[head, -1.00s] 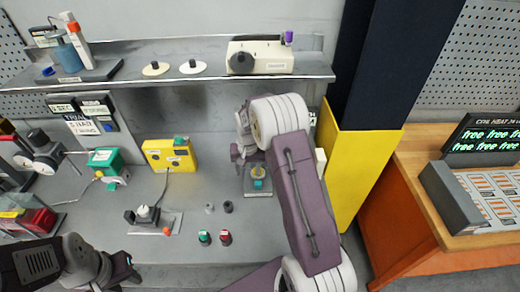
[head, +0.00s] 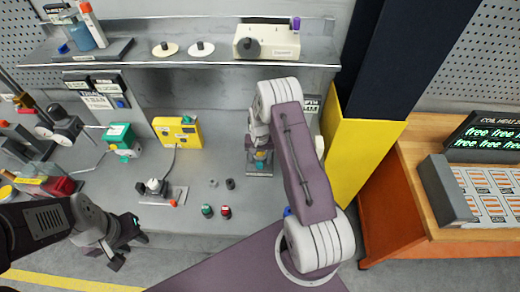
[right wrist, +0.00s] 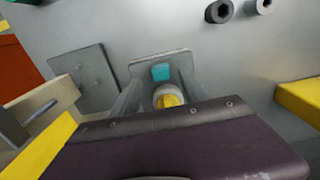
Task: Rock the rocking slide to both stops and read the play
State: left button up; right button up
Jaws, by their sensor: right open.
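A green block (head: 119,135) stands at the left of the bench beside a dial gauge (head: 64,130); the dial is too small to read. A small fixture with a teal and yellow top (head: 261,158) stands on a grey plate at the centre right. I cannot tell for sure which is the rocking slide. My right gripper is open over this fixture, partly hidden by my arm in the head view. In the right wrist view its teal block (right wrist: 161,73) and yellow round part (right wrist: 169,99) show between my gripper's sides. My left gripper (head: 127,244) looks open and empty above the front left.
A yellow box (head: 178,132) and a plate with a knob (head: 155,189) stand at middle left. Green (head: 207,211) and red (head: 226,211) buttons are near the front. A yellow pillar (head: 352,165) stands close right of my right arm. A shelf (head: 190,62) crosses above.

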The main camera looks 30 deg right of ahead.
aim_at(261, 164)
jog(key=shift+a+f+p, duration=0.2)
jog(key=shift+f+p, duration=0.15)
jog(key=shift+f, duration=1.2)
jog(key=shift+d+f, duration=0.15)
grip_shut()
jog(key=shift+w+a+b, duration=0.3)
jog(key=shift+a+b, duration=0.05)
jog(key=shift+a, duration=0.1)
jog(key=shift+s+d, duration=0.1)
jog(key=shift+d, duration=0.1)
dwell(0.8)
jog(key=shift+s+d, duration=0.4)
jog(key=shift+d, duration=0.3)
dwell(1.0)
jog(key=shift+a+b, duration=0.1)
jog(key=shift+b, duration=0.25)
dwell(0.4)
